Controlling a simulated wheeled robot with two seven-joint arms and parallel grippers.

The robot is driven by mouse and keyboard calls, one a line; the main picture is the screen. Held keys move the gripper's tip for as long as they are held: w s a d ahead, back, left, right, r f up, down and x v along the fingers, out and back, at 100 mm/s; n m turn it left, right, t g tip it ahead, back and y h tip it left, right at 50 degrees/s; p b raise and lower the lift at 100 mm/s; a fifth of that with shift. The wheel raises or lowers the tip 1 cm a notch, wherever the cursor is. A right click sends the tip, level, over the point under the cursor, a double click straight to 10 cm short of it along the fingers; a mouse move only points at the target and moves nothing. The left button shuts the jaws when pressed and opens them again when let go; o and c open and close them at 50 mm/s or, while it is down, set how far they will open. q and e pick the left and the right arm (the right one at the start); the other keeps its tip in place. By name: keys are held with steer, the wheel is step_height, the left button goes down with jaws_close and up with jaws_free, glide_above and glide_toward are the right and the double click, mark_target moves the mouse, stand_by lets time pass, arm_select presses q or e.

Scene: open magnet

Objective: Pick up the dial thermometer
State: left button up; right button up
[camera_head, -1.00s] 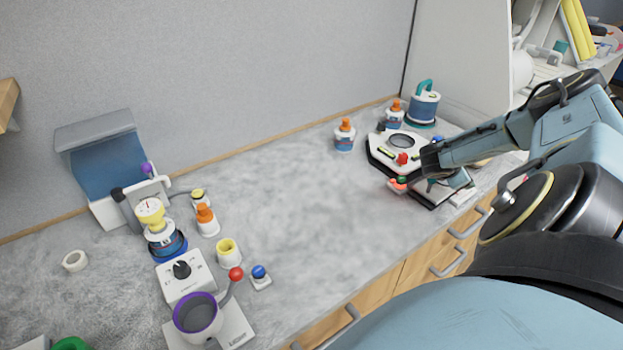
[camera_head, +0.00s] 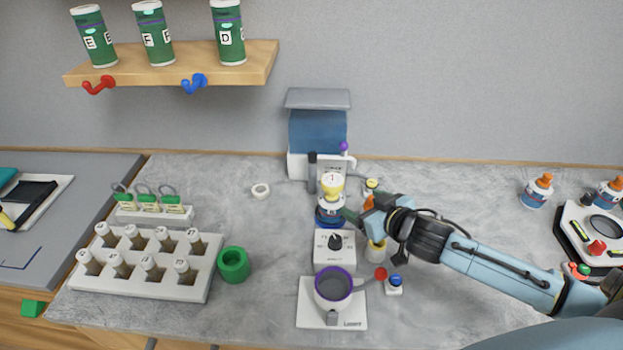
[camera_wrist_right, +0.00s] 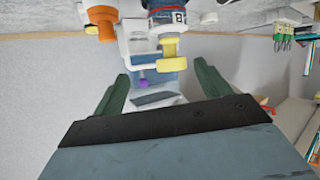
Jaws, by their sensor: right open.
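The dial thermometer (camera_head: 332,183) has a yellow rim and a white face. It stands upright in the top of a blue-and-white vessel (camera_head: 331,212) at the middle of the bench. In the right wrist view, which is upside down, the yellow thermometer (camera_wrist_right: 169,48) shows at the upper middle. My right gripper (camera_head: 350,214) comes in from the right, close beside the vessel and lower in the picture than the dial. In the wrist view its green fingers (camera_wrist_right: 162,85) are apart, with nothing held between them. My left gripper is not in view.
Behind stands a blue-and-grey device (camera_head: 318,135). In front are a white knob box (camera_head: 334,258) and a purple-rimmed cup (camera_head: 333,290). A yellow-rimmed cup (camera_head: 376,252) sits under my right wrist.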

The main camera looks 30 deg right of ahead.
mark_target(339, 188)
steer(key=shift+m+t+y, duration=0.3)
steer(key=shift+m+t, duration=0.1)
steer(key=w, duration=0.2)
steer(key=w+a, duration=0.1)
steer(key=w, duration=0.2)
steer(key=w+a, duration=0.1)
steer(key=w, duration=0.1)
steer(key=shift+w+f, duration=0.3)
steer(key=shift+w, duration=0.05)
steer(key=shift+p+x, duration=0.3)
steer(key=shift+x, duration=2.35)
steer(key=shift+r, duration=0.15)
steer(key=shift+c, duration=0.4)
steer(key=shift+d, duration=0.1)
steer(key=c, duration=1.2)
